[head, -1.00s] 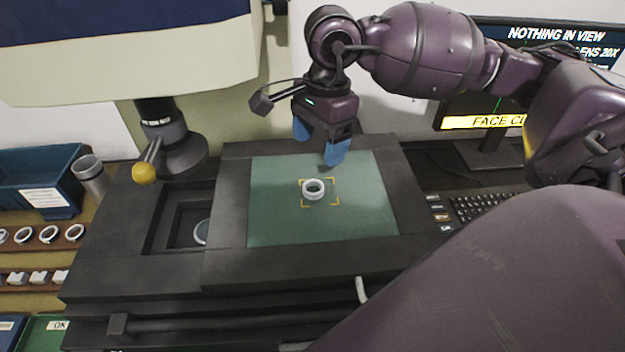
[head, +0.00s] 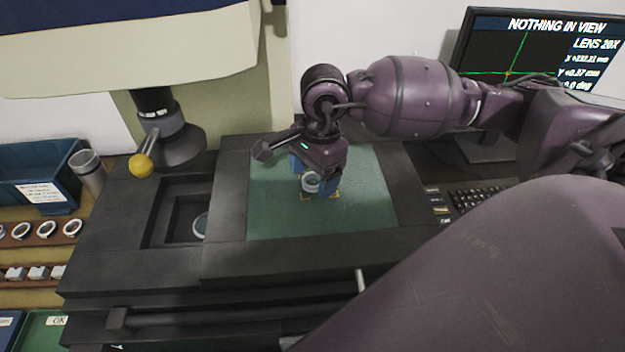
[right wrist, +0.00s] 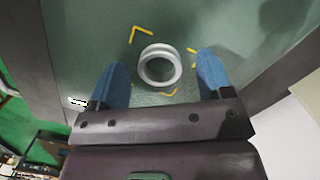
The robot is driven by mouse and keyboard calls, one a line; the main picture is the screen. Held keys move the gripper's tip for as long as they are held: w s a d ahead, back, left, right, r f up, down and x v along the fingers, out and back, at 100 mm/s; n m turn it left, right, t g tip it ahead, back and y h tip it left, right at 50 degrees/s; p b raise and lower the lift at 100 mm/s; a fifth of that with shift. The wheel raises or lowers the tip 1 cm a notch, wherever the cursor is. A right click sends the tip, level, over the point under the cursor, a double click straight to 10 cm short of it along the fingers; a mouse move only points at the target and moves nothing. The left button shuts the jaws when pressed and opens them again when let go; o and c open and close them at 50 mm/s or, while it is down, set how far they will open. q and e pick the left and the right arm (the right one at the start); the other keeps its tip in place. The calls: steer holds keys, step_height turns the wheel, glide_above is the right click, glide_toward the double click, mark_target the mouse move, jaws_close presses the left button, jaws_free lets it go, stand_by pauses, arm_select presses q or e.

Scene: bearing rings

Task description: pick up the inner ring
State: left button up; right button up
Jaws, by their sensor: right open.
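The inner ring (head: 311,183) is a small pale metal ring on the green mat (head: 274,215), inside yellow corner marks. It also shows in the right wrist view (right wrist: 148,75). My right gripper (head: 315,185) is over the ring with its blue fingers on either side of it. In the right wrist view the right gripper (right wrist: 160,80) is open, and gaps show between the ring and both fingers. Part of the ring and the marks is hidden behind the gripper in the head view. My left gripper is not in view.
A dark stage frame surrounds the mat, with a recess (head: 182,217) to the left. A microscope column with a yellow knob (head: 140,165) stands behind the recess. Rings on a brown rack (head: 46,229) and a blue bin (head: 38,177) are at far left. A monitor and keyboard (head: 478,198) are right.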

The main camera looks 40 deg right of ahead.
steer(key=shift+c, duration=0.4)
steer(key=c, duration=0.9)
steer(key=shift+c, duration=0.2)
steer(key=shift+r, duration=0.15)
